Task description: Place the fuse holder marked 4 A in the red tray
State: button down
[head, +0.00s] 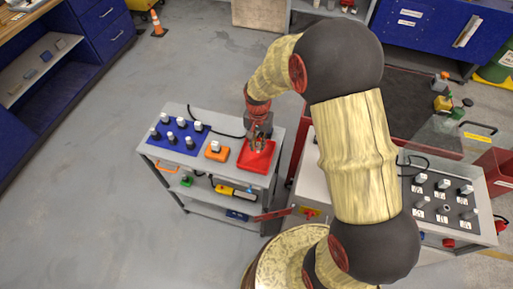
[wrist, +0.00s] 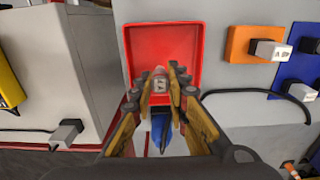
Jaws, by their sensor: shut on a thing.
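The red tray (head: 266,166) lies on the right end of the grey table top; it also fills the upper middle of the wrist view (wrist: 133,45). My gripper (head: 257,143) is over the tray. In the wrist view its fingers (wrist: 160,82) are shut on a small pale fuse holder (wrist: 159,85) with a dark mark too small to read for sure. The holder shows against the tray's near part; I cannot tell if it touches the tray floor. The fingers hide its sides.
An orange pad (head: 210,155) with one fuse holder lies left of the tray. A blue mat (head: 185,149) with several holders lies farther left. A grey panel (head: 433,228) with several labelled holders stands at the right. A dark cable (head: 225,134) runs behind the orange pad.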

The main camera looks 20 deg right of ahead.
jog(key=shift+w+a+f, duration=0.1)
jog(key=shift+w+f, duration=0.4)
jog(key=shift+f, duration=0.2)
jog(key=shift+w+f, duration=0.1)
jog(key=shift+f, duration=1.4)
jog(key=shift+f, duration=0.15)
jog(key=c, duration=1.8)
grip_release()
jog(key=shift+o, duration=0.3)
